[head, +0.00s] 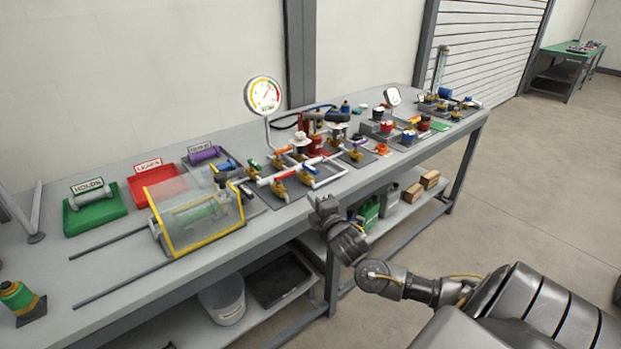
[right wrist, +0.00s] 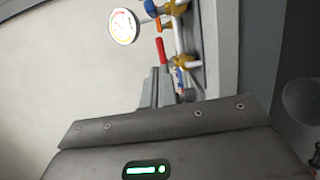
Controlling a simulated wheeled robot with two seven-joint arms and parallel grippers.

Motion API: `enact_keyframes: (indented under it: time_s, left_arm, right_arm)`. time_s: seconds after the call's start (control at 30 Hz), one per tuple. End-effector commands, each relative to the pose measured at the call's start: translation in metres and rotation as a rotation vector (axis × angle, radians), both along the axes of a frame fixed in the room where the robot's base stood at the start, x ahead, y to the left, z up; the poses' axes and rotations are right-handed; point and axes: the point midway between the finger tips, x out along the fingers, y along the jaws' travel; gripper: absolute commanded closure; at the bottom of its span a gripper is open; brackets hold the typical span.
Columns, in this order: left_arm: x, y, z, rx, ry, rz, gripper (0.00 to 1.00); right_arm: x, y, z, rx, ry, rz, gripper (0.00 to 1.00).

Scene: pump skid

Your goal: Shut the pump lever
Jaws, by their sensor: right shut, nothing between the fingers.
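Small valves with coloured handles sit on white pipework on the bench, including a red handle (head: 285,175), an orange one (head: 283,150) and a blue one (head: 308,169). I cannot tell which of them is the pump lever. My right gripper (head: 320,204) is shut and empty at the bench's front edge, just in front of the pipework and apart from the handles. The right wrist view shows a red handle (right wrist: 161,51), an orange handle (right wrist: 166,23) and a blue handle (right wrist: 178,79) beyond my gripper body. My left gripper is not in view.
A round gauge (head: 263,95) stands behind the pipework and shows in the right wrist view (right wrist: 123,27). A clear yellow-edged guard (head: 195,215), a green tray (head: 94,209) and a red tray (head: 155,187) are to the left. A bucket (head: 222,301) stands on the lower shelf.

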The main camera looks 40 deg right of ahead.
Motion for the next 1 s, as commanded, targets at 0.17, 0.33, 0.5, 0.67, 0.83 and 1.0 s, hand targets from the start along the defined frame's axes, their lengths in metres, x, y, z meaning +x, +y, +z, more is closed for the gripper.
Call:
enact_keyframes:
  time_s: [0.17,0.33,0.5,0.67,0.83,1.0]
  left_arm:
    - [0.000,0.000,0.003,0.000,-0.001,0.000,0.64]
    - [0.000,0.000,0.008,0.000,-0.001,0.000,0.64]
    - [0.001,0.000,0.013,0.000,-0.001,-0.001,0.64]
    - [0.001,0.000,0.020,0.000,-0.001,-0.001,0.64]
    - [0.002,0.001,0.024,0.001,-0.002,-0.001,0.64]
    - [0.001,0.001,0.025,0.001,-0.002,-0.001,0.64]
  right_arm:
    - [0.016,-0.004,0.002,0.000,-0.001,-0.001,1.00]
    - [0.048,-0.014,0.003,0.000,-0.001,-0.003,1.00]
    - [0.083,-0.023,0.002,0.001,-0.001,-0.003,1.00]
    - [0.096,-0.040,0.002,-0.002,0.003,-0.002,1.00]
    - [0.095,-0.058,0.000,0.000,0.002,0.000,1.00]
    - [0.095,-0.065,0.000,0.000,0.001,0.001,1.00]
